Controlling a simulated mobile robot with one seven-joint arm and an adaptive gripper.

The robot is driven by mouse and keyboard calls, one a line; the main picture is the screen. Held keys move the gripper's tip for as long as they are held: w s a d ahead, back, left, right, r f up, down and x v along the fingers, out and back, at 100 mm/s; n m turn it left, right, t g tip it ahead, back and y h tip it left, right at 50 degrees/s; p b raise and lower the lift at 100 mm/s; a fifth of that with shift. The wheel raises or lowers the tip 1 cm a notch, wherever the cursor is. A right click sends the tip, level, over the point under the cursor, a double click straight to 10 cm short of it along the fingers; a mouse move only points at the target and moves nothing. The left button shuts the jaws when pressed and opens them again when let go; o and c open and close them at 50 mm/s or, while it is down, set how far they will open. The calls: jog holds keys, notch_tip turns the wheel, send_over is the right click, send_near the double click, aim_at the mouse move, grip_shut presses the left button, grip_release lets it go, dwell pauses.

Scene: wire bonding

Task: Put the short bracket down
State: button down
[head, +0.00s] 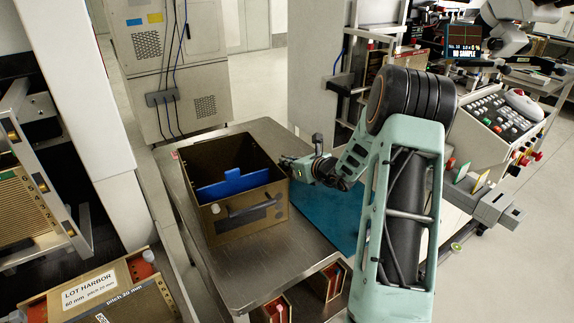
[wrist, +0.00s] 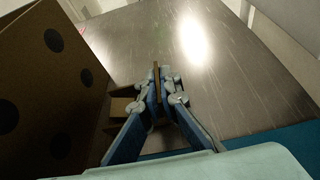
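My gripper (wrist: 161,80) has its fingers closed together on a thin brown upright piece (wrist: 156,68), which I take to be the short bracket. It shows edge-on between the fingertips, and its lower part is hidden by the fingers. In the head view my gripper (head: 287,161) points left at the right rim of a brown box. The held piece is too small to make out there. The steel table top (wrist: 240,90) lies beyond the fingertips in the wrist view. I cannot tell whether the piece touches it.
The open brown box (head: 222,224), with a blue panel (head: 232,185) in it, stands on the steel table (head: 262,268). Its wall with dark holes (wrist: 30,90) is close on the left in the wrist view. A blue mat (head: 330,218) lies right of the box. The table front is clear.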

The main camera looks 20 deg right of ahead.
jog(key=shift+f, duration=0.2)
jog(key=c, duration=2.2)
grip_release()
jog(key=shift+o, duration=0.2)
